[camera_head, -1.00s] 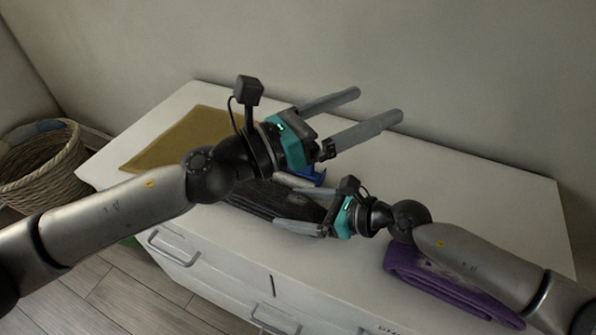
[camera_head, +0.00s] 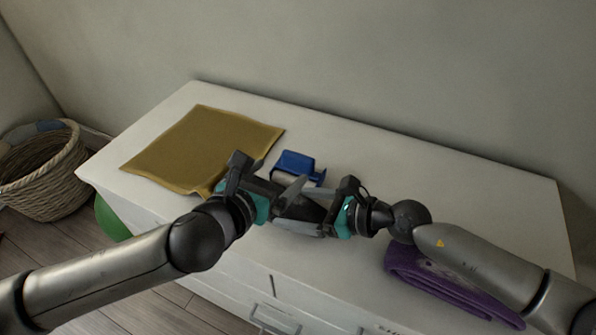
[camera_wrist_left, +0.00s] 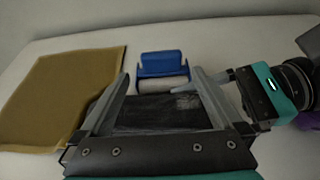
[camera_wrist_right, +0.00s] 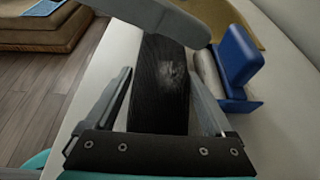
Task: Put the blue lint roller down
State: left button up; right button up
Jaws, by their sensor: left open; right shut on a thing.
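The blue lint roller (camera_head: 298,164) lies on the white dresser top behind my grippers, touched by neither. It also shows in the left wrist view (camera_wrist_left: 163,68) and at the right in the right wrist view (camera_wrist_right: 238,62), with its pale roll facing the dark item. My right gripper (camera_head: 296,207) is shut on a long dark item (camera_wrist_right: 160,85), perhaps folded cloth. My left gripper (camera_wrist_left: 158,72) is open, its fingers on either side of the same dark item (camera_wrist_left: 158,112). The overlapping fingers hide much of it in the head view.
A mustard cloth (camera_head: 205,145) lies on the left of the white dresser (camera_head: 440,185). A folded purple cloth (camera_head: 440,285) lies at the front right, below my right arm. A wicker basket (camera_head: 45,175) stands on the floor at left. The dresser's back right is clear.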

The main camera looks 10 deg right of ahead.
aim_at(283, 155)
pick_arm(q)
jog(key=shift+x, duration=5.1)
jog(key=shift+c, duration=0.2)
jog(key=c, duration=1.2)
notch_tip(283, 155, up, 10)
jog(key=shift+r, duration=0.1)
jog(key=shift+w+a+f, duration=0.15)
jog(key=shift+w+a, duration=0.3)
jog(key=shift+a, duration=0.15)
jog(key=shift+w+a+f, duration=0.2)
jog(key=shift+w+a, duration=0.2)
jog(key=shift+a, duration=0.25)
notch_tip(283, 155, down, 5)
jog(key=shift+d+f, duration=0.1)
jog(key=shift+f, duration=2)
